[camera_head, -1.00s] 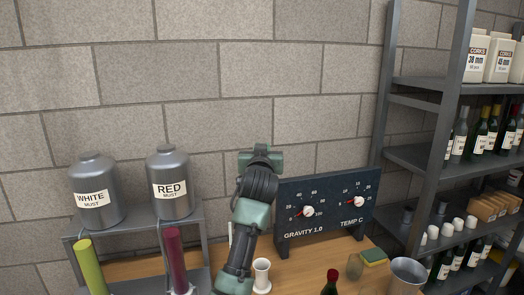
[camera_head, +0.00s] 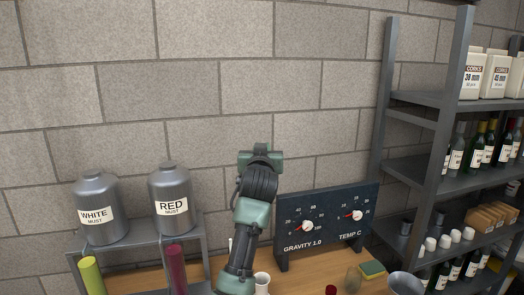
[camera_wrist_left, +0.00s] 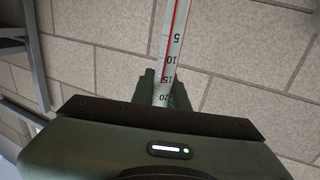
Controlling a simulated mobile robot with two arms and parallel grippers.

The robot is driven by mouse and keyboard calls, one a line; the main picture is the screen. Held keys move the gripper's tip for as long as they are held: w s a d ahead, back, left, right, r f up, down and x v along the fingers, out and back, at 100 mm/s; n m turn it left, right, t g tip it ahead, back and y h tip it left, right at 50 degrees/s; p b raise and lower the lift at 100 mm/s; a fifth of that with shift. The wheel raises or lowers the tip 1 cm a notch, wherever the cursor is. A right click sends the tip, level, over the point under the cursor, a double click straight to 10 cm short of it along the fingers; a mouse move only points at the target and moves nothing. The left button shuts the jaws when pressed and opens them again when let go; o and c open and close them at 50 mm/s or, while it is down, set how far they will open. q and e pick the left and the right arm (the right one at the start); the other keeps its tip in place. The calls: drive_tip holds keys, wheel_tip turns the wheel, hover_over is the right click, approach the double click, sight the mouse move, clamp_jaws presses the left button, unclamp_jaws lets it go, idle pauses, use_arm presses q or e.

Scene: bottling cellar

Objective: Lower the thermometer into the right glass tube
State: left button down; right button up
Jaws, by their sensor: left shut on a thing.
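The thermometer (camera_wrist_left: 172,45) is a white stick with a red line and a printed scale. My left gripper (camera_wrist_left: 163,84) is shut on it in the left wrist view, and the stick extends up out of that picture. In the head view my left arm rises at the middle with the gripper (camera_head: 262,151) high against the wall; the thermometer is not clearly visible there. The right glass tube (camera_head: 176,264), filled dark red, stands lower left of the gripper, its bottom cut off. The left glass tube (camera_head: 91,275) is yellow-green. My right gripper is out of view.
WHITE (camera_head: 96,232) and RED (camera_head: 172,225) must tanks stand on a metal stand (camera_head: 140,240) behind the tubes. A loaded shelf (camera_head: 414,178) stands right.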

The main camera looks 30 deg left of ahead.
use_arm(q)
wheel_tip(320, 180, up, 5)
drive_tip(key=p, duration=0.3)
drive_tip(key=shift+f, duration=0.15)
idle(1.0)
drive_tip(key=s+a+r+n+g+y+b, duration=0.1)
drive_tip(key=s+a+n+g+y+b, duration=0.3)
drive_tip(key=s, duration=0.8)
drive_tip(key=s+a+r+n+g+y+b, duration=0.1)
drive_tip(key=s+a+n+g+y+b, duration=0.3)
drive_tip(key=s+a+n+g, duration=0.4)
drive_tip(key=s+a+g+b, duration=0.1)
drive_tip(key=s+a+g, duration=0.3)
drive_tip(key=a, duration=0.2)
drive_tip(key=shift+y, duration=0.4)
drive_tip(key=shift+w+a+f+b, duration=0.1)
drive_tip(key=shift+f+b, duration=1.2)
drive_tip(key=shift+f, duration=0.55)
